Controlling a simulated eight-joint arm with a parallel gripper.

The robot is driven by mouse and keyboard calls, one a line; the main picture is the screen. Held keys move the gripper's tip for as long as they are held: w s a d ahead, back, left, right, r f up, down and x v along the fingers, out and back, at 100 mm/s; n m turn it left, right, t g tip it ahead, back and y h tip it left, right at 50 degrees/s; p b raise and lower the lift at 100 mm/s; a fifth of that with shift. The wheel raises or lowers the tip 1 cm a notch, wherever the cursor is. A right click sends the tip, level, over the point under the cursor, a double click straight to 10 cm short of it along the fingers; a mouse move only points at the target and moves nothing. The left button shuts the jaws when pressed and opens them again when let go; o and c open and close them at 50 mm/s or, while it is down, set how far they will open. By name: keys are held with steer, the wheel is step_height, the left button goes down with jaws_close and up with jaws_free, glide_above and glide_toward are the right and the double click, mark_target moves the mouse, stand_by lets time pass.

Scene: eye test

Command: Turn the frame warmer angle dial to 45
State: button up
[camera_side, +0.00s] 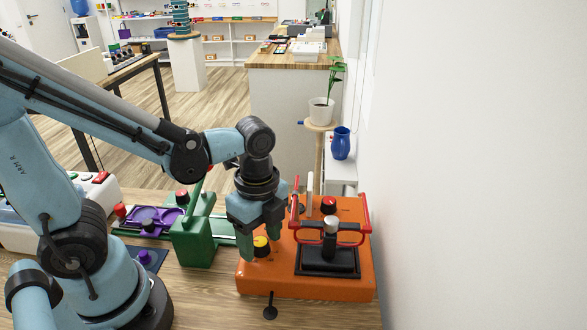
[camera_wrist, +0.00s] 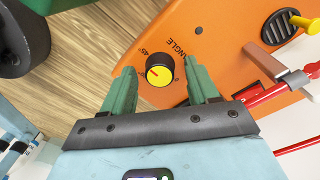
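The orange frame warmer (camera_side: 306,284) stands on the wooden table; its orange top (camera_wrist: 225,50) fills the upper right of the wrist view. Its angle dial has a yellow face and black rim (camera_wrist: 160,72), and shows at the warmer's left in the side view (camera_side: 262,246). "ANGLE", "45°" and "0" are printed around it. A small red mark is on the dial face; I cannot tell its exact angle. My gripper (camera_wrist: 161,88) is open, with one green finger on each side of the dial and a gap on both sides. It also points down over the dial in the side view (camera_side: 260,237).
Red glasses (camera_side: 353,238) sit around a black stand (camera_side: 328,262) on the warmer, right of my gripper. A red knob (camera_side: 328,204) is behind them. A green device (camera_side: 195,245) stands close on the left. A white wall (camera_side: 480,180) bounds the right.

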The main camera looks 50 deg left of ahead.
mark_target(262, 238)
steer(key=shift+r, duration=0.1)
step_height(262, 238, up, 12)
steer(key=shift+w, duration=0.25)
stand_by(0.6)
steer(key=w+a+f+n+t, duration=0.3)
steer(key=n+t, duration=0.4)
steer(key=n, duration=0.9)
steer(key=shift+w+a+f+t, duration=0.35)
steer(key=shift+a+f, duration=0.35)
steer(key=shift+a, duration=0.4)
